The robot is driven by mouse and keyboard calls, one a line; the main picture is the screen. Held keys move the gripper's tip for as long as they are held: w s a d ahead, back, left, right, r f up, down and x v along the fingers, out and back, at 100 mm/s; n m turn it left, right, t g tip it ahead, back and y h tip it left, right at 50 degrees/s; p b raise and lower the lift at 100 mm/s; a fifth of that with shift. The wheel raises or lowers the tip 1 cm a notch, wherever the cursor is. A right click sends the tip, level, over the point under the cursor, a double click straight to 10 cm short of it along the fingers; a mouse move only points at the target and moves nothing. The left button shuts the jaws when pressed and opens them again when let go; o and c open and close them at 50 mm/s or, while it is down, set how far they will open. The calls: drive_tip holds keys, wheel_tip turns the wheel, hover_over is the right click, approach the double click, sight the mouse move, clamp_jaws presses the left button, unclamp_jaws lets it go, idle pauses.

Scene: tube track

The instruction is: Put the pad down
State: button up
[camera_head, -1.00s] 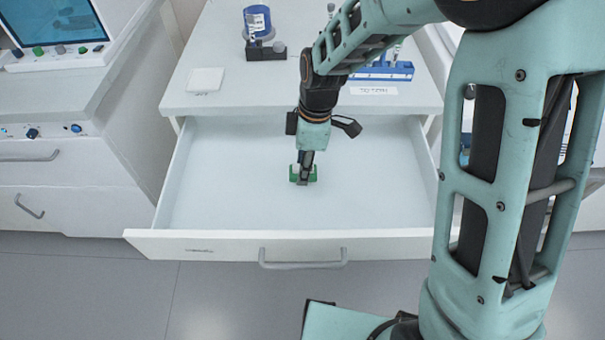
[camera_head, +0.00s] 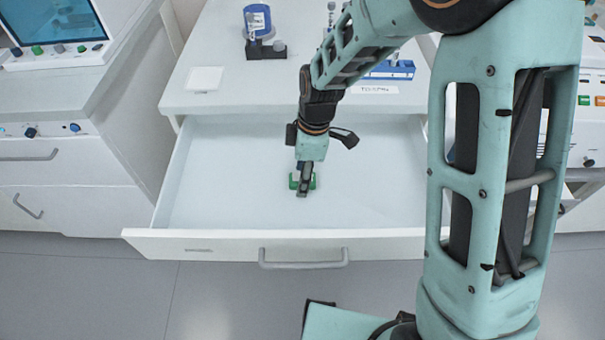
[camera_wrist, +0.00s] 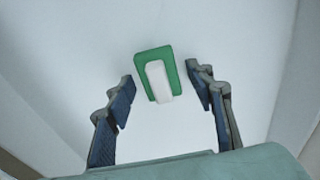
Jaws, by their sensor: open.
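The pad is a green block with a white raised strip, seen in the wrist view (camera_wrist: 172,66) lying on the white drawer floor. In the head view the pad (camera_head: 294,182) shows as a bit of green, mostly hidden behind my gripper (camera_head: 304,190). In the wrist view my gripper (camera_wrist: 162,92) is open, its two fingers spread to either side with clear gaps between them and the pad. The pad sits near or just past the fingertips and touches neither finger.
The open drawer (camera_head: 220,190) is otherwise empty, with walls around it and a front with a handle (camera_head: 303,260). The counter above holds a flat white square (camera_head: 205,79), a blue-topped container (camera_head: 257,20) and a blue rack (camera_head: 392,70).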

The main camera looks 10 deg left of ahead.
wheel_tip(320, 180, up, 12)
drive_tip(key=d+p, duration=0.1)
drive_tip(key=shift+w+d+r+p, duration=0.15)
drive_tip(key=shift+d+p, duration=0.05)
drive_tip(key=shift+p, duration=0.15)
drive_tip(key=shift+w, duration=0.1)
idle(0.3)
